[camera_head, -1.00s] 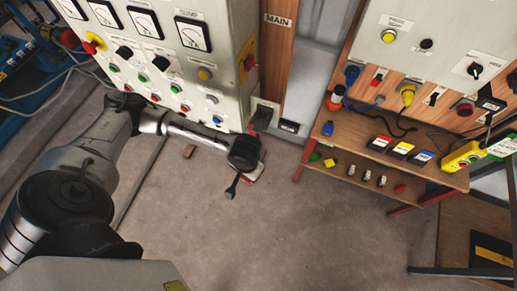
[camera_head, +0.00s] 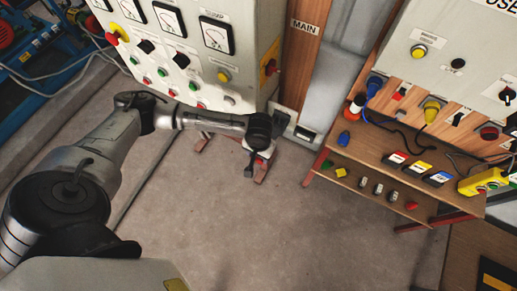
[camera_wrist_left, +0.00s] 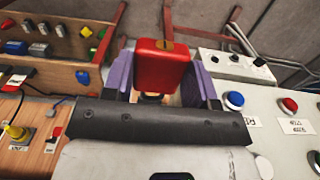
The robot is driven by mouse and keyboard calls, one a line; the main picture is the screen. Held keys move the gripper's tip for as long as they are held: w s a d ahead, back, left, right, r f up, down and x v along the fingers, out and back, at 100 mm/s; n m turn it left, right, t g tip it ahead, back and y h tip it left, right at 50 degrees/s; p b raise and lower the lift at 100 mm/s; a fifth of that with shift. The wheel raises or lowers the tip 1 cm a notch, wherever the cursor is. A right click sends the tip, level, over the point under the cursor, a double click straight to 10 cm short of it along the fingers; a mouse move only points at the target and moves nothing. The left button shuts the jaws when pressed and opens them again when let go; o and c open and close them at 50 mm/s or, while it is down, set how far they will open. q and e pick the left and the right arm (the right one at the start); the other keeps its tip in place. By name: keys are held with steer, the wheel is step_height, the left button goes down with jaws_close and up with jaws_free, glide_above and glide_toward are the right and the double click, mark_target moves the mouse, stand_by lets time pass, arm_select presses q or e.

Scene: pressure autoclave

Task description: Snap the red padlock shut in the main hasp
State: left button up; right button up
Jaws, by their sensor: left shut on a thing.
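The red padlock (camera_wrist_left: 163,66) sits between the two purple fingers of my left gripper (camera_wrist_left: 158,80) in the left wrist view. The fingers are shut on its sides. Its shackle is mostly hidden behind the gripper body. In the head view my left gripper (camera_head: 260,155) hangs below the black wrist joint, just in front of the foot of the wooden post marked MAIN (camera_head: 304,27). A dark fitting (camera_head: 283,117) stands at the post's foot, close to the wrist. I cannot make out the main hasp clearly. My right gripper is not in view.
A grey meter cabinet (camera_head: 185,45) with buttons stands just left of the post. A wooden shelf unit (camera_head: 345,160) with plugs, small padlocks and coloured tags stands to the right. The floor (camera_head: 250,230) in front is clear.

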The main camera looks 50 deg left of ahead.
arm_select(q)
steer(key=shift+r+p, duration=0.2)
steer(key=shift+p, duration=0.4)
steer(key=shift+w+a+f, duration=0.1)
steer(key=shift+w+f, duration=0.05)
steer(key=shift+w, duration=0.05)
steer(key=shift+w+a, duration=0.3)
steer(key=shift+w, duration=0.55)
steer(key=shift+w+a, duration=0.25)
steer(key=shift+w, duration=0.55)
steer(key=shift+w+a, duration=0.3)
steer(key=shift+w, duration=0.55)
steer(key=shift+p, duration=0.55)
